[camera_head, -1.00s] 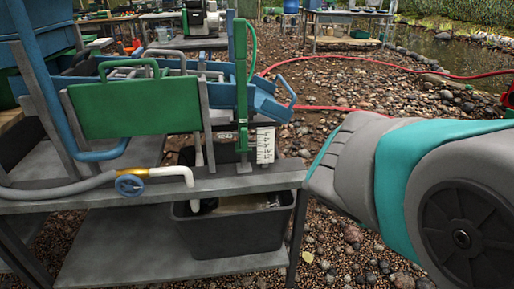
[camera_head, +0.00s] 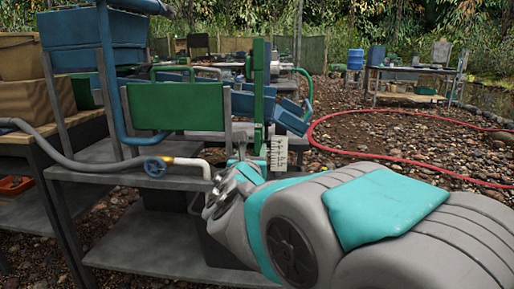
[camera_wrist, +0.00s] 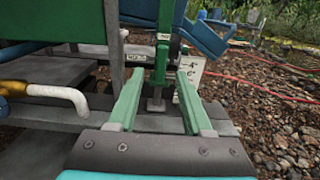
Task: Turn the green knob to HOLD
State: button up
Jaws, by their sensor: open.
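A narrow green upright (camera_head: 259,95) stands at the right end of the grey bench frame. In the head view, my wrist hides much of the gripper and the upright's foot.
A white scale plate (camera_head: 279,153) stands just right of the upright. A green panel (camera_head: 177,107) and a blue-wheeled valve (camera_head: 154,167) on a white-ended pipe are to the left. A red hose (camera_head: 345,150) crosses the gravel at right.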

aim_at(257, 141)
jog(key=w, duration=0.6)
jog(key=shift+w+d, duration=0.25)
jog(key=shift+c, duration=0.2)
grip_shut()
